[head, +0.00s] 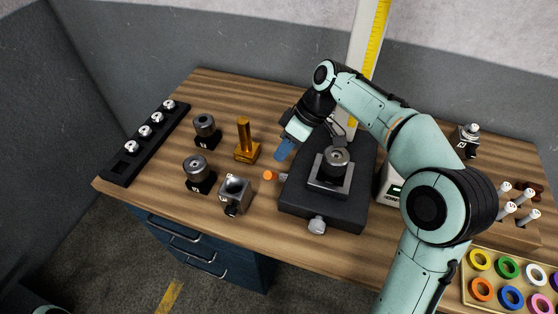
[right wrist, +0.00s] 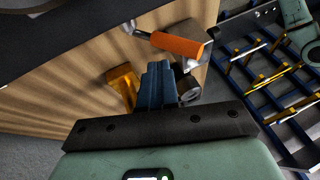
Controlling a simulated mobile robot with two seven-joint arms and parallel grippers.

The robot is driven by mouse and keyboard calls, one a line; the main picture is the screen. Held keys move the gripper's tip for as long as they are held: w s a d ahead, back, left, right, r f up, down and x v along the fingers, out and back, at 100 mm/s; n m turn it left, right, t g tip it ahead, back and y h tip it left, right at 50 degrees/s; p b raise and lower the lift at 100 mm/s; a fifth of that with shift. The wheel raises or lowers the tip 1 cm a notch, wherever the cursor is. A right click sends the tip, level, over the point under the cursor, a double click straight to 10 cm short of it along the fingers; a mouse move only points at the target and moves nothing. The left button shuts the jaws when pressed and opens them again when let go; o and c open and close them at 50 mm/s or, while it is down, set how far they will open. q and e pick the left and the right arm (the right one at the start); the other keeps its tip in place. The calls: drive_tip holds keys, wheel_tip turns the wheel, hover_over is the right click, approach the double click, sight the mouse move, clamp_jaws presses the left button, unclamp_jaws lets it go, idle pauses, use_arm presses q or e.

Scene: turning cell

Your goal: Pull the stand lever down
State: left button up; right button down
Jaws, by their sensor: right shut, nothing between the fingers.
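The stand (head: 300,203) has a heavy black base, a block with a round metal part on it, and a pale column (head: 366,40) with a yellow scale. The stand lever (head: 270,175) shows its orange grip at the base's left side. In the right wrist view the orange grip (right wrist: 178,45) sits on a silver rod, just beyond the fingertips. My right gripper (head: 283,153) is shut and empty, its blue fingers pointing down above the lever, seemingly apart from it. The blue fingers (right wrist: 157,75) are together in the right wrist view. My left gripper is not in view.
A brass post (head: 244,140), dark round parts on blocks (head: 197,170) and a metal cube (head: 235,190) stand left of the lever. A black rack (head: 147,143) lies at the left edge. A tray of coloured rings (head: 470,293) is at the lower right.

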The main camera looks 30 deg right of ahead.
sight(273, 175)
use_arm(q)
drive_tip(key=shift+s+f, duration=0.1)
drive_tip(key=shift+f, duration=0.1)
use_arm(e)
drive_tip(key=shift+s+a+f, duration=0.25)
drive_tip(key=shift+a+f, duration=0.1)
drive_tip(key=shift+a, duration=0.1)
drive_tip(key=shift+s+a+f, duration=0.25)
drive_tip(key=shift+a+f, duration=0.05)
drive_tip(key=shift+a, duration=0.15)
